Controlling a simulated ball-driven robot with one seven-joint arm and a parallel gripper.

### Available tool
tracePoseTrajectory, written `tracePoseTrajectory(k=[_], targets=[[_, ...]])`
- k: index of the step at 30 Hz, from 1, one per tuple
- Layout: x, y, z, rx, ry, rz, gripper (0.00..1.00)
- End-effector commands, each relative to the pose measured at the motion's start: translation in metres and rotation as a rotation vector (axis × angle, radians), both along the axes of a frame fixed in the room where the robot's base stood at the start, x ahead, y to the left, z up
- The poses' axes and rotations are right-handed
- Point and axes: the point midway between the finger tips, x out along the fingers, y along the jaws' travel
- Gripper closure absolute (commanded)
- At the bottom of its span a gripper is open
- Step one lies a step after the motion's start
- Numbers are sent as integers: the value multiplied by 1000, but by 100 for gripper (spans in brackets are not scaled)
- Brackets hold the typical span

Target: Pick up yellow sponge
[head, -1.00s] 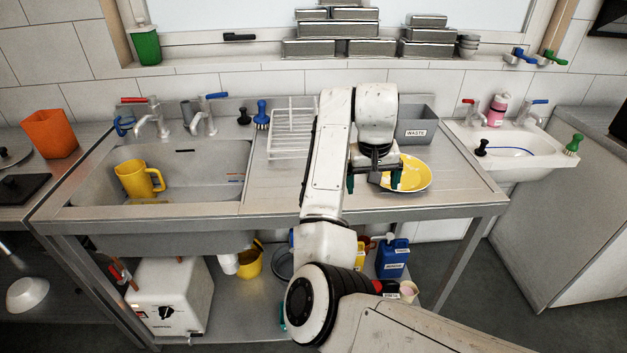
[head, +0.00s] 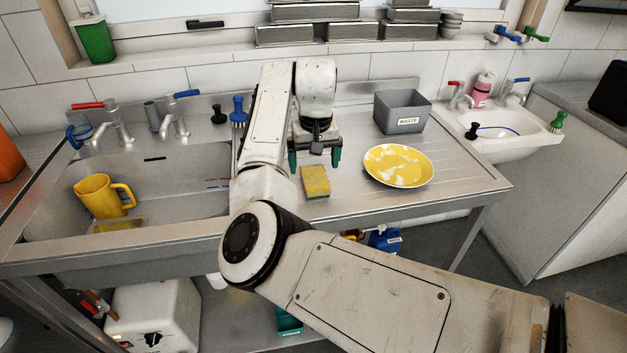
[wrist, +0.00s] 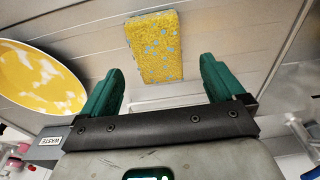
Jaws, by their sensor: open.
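The yellow sponge (head: 315,181) lies flat on the steel drainboard, just in front of my gripper in the head view. It has a darker edge along its near side. In the wrist view the sponge (wrist: 155,47) shows beyond the fingertips, roughly between the two fingers and apart from them. My gripper (head: 314,160) is open and empty, with dark green fingers, behind the sponge; the fingers also show in the wrist view (wrist: 160,85). The sponge is fully visible in the head view.
A yellow-and-white plate (head: 398,166) lies right of the sponge. A grey waste bin (head: 402,112) stands behind the plate. The sink (head: 180,165) at left holds a yellow jug (head: 98,196). The drainboard around the sponge's front is clear.

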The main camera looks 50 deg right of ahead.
Motion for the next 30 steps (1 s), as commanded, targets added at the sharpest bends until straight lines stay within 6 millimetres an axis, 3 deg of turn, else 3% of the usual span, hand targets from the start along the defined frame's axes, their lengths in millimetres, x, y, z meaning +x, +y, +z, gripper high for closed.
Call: tracePoseTrajectory(k=[12, 21, 30], targets=[[2, -3, -48, 1, 1, 0, 4], [2, -3, -53, 0, -1, -1, 4], [2, -3, -52, 0, -1, -1, 33]])
